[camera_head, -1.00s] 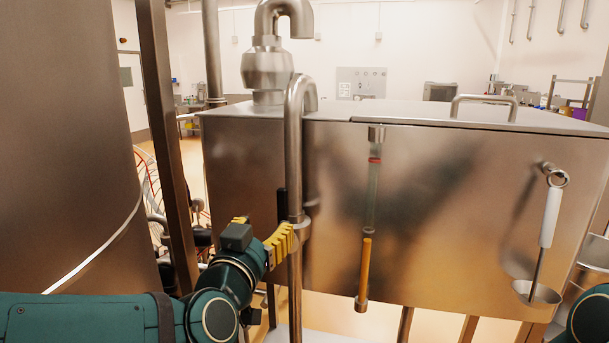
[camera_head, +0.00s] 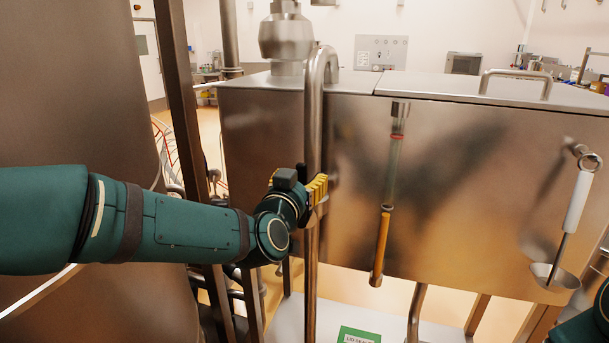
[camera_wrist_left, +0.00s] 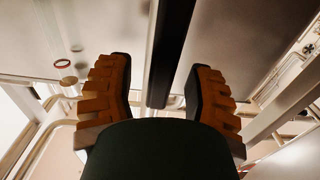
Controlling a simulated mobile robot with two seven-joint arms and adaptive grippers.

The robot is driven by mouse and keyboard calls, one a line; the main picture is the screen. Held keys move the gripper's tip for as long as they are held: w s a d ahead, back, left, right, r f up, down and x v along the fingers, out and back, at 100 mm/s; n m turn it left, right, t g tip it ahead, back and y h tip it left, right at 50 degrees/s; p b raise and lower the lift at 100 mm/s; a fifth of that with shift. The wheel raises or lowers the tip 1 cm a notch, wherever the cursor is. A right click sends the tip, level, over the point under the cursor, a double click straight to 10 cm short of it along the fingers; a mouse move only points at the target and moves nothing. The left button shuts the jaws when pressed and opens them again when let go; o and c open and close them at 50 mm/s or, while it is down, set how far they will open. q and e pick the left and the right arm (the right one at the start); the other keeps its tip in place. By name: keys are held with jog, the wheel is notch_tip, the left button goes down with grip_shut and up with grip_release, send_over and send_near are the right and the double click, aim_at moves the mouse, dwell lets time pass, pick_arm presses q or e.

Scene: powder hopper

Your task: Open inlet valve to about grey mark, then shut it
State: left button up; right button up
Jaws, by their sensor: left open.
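My left gripper (camera_head: 318,188), with ribbed yellow fingers, is at the vertical steel inlet pipe (camera_head: 313,130) in front of the hopper. In the left wrist view the gripper (camera_wrist_left: 156,88) is open, its fingers on either side of a dark bar, likely the black valve lever (camera_wrist_left: 172,50). Gaps show between the bar and both fingers. In the head view the lever is hidden behind my gripper, and I cannot make out a grey mark. My right gripper is out of view; only part of its arm shows at the lower right edge.
The steel hopper (camera_head: 450,180) fills the middle and right. A sight tube (camera_head: 383,240) with a red ring and orange lower part hangs on its front. A white-handled scoop (camera_head: 577,205) hangs at right. A large steel vessel (camera_head: 60,110) and a post (camera_head: 182,110) stand at left.

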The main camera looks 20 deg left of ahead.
pick_arm(q)
jog(key=shift+w, duration=1.05)
grip_shut()
jog(key=shift+w+f, duration=0.1)
jog(key=shift+w, duration=0.1)
